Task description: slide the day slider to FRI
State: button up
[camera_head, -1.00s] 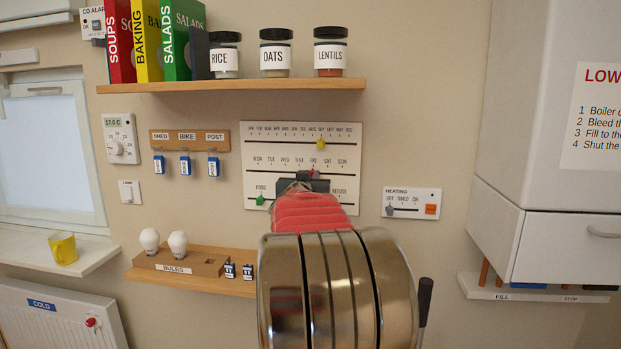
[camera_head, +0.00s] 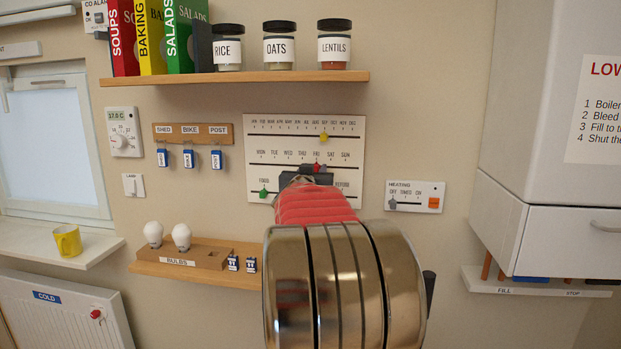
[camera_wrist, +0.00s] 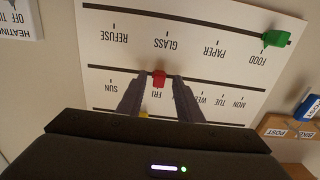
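The white slider board (camera_head: 354,127) is on the wall, with three slots for months, days and waste. The red day slider (camera_head: 317,167) stands at the FRI label on the middle slot. It also shows in the wrist view (camera_wrist: 158,78), where the board appears upside down, with FRI lined up by it. My gripper (camera_head: 308,177) is in front of the board, just below the day slot. In the wrist view its two fingers (camera_wrist: 159,80) are apart, one on each side of the red slider, with a gap on both sides. My arm hides part of the lower board.
A yellow month slider (camera_head: 324,137) is near SEP, and a green slider (camera_head: 263,193) is at FOOD. A shelf (camera_head: 230,79) with jars and books is above. A heating panel (camera_head: 414,196) is to the right, hooks with keys (camera_head: 188,158) to the left, and a bulb shelf (camera_head: 200,284) below.

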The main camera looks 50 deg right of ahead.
jog(key=v, duration=1.3)
jog(key=shift+a, duration=0.2)
jog(key=shift+s+f, duration=0.1)
jog(key=shift+s, duration=0.05)
